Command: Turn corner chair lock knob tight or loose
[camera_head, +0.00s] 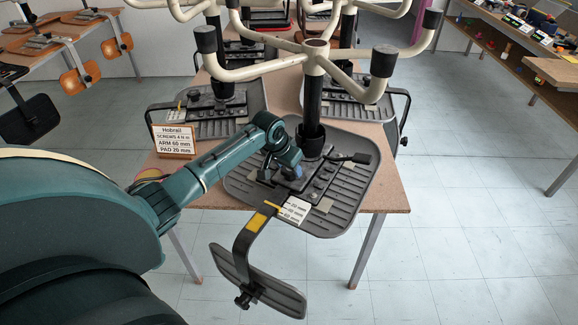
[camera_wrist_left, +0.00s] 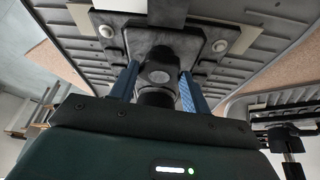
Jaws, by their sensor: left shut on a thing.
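The corner chair lies upside down on the near table, its ribbed grey seat (camera_head: 245,187) facing up and its black column (camera_head: 313,100) upright. My left gripper (camera_head: 292,163) reaches over the seat from the left, just in front of the column. In the left wrist view, its two blue fingers (camera_wrist_left: 157,92) are shut on a dark round lock knob (camera_wrist_left: 157,98) at the seat's mechanism plate (camera_wrist_left: 128,48). The knob is mostly hidden by the gripper in the head view. My right gripper is not in view.
An armrest (camera_head: 258,280) on a bent bar hangs past the table's front edge. A cream star base (camera_head: 315,62) spreads above the seat. A sign (camera_head: 174,140) stands left of my forearm. More upturned chairs stand behind. The floor at right is clear.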

